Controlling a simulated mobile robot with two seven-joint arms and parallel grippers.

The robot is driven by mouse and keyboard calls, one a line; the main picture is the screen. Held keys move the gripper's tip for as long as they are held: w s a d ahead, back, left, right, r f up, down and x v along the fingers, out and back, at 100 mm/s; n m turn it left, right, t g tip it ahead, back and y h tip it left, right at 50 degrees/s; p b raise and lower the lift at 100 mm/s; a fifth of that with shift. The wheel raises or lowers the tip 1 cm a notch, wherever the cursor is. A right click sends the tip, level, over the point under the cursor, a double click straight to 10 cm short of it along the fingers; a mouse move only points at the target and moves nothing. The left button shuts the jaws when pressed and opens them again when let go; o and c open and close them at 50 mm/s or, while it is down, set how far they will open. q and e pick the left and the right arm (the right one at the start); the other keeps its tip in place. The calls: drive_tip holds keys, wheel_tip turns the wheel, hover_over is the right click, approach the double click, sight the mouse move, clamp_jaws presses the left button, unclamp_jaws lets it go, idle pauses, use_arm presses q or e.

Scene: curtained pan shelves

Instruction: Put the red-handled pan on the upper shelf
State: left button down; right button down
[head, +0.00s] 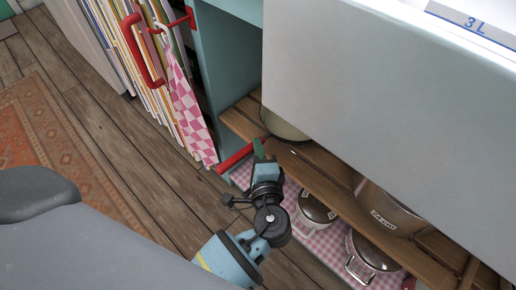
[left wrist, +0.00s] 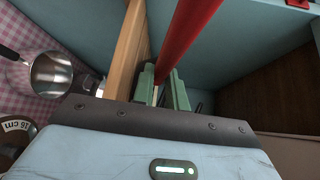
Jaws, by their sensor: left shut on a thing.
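The red-handled pan shows in the head view as a pale round body (head: 284,126) at the left end of the slatted wooden upper shelf (head: 318,166), partly hidden by the white panel above. Its red handle (head: 236,158) sticks out past the shelf's front. My left gripper (head: 261,152) is shut on this handle. In the left wrist view the green fingers (left wrist: 163,88) close around the red handle (left wrist: 188,32), beside the shelf's wooden edge (left wrist: 127,48). I cannot tell whether the pan rests on the boards or hangs just above. My right gripper is not in view.
A large pot (head: 392,212) stands farther right. Lidded pots (head: 317,208) sit below on a pink checkered cloth (head: 334,236). A teal side wall (head: 226,55) bounds the shelf at left. A pink checkered towel (head: 186,105) hangs beside it.

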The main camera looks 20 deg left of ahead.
use_arm(q)
drive_tip(key=shift+r, duration=0.1)
drive_tip(key=shift+f, duration=0.2)
idle(0.4)
drive_tip(key=c, duration=1.3)
unclamp_jaws()
drive_tip(key=shift+f, duration=0.1)
drive_tip(key=shift+f, duration=0.1)
drive_tip(key=c, duration=0.4)
